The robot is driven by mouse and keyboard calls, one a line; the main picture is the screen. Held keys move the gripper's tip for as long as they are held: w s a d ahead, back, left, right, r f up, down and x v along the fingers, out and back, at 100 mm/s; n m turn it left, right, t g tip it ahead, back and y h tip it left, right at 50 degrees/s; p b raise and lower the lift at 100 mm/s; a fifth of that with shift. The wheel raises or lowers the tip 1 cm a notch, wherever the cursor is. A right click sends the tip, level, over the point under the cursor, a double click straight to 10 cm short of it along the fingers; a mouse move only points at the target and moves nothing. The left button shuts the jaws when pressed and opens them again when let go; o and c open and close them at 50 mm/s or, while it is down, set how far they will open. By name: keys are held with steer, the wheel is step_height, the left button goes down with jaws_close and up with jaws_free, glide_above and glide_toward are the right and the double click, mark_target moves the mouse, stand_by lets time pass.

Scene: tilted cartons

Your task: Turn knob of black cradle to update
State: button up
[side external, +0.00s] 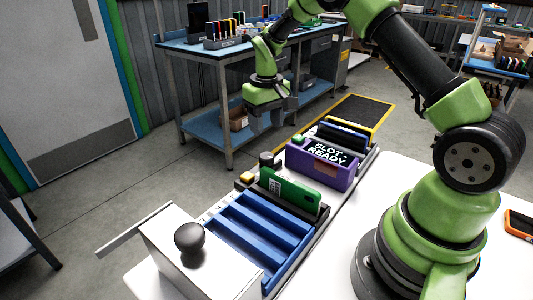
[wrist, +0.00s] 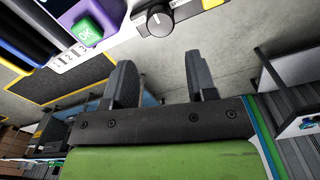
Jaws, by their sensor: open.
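A black cradle (side external: 312,213) on the white bench holds a tilted green device with a white code label (side external: 290,188). A round black knob (side external: 267,158) stands near the cradle's back end; in the wrist view a black knob with a white pointer line (wrist: 158,20) shows at top centre, beside printed numbers. A purple unit (side external: 320,168) next to the cradle has a screen reading "SLOT READY" and a green OK button (wrist: 86,34). My gripper (side external: 268,120) is open and empty, above and behind the knob, apart from it. Its two fingers (wrist: 160,75) are spread in the wrist view.
A blue slotted tray (side external: 258,232) lies in front of the cradle. A white box with a black ball knob (side external: 189,237) stands at the near left. A yellow-edged black mat (side external: 362,112) lies beyond the purple unit. Open floor lies left of the bench.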

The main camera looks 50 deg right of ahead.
mark_target(267, 155)
step_height(267, 155, down, 9)
stand_by(0.3)
steer(key=shift+c, duration=0.5)
steer(key=c, duration=0.6)
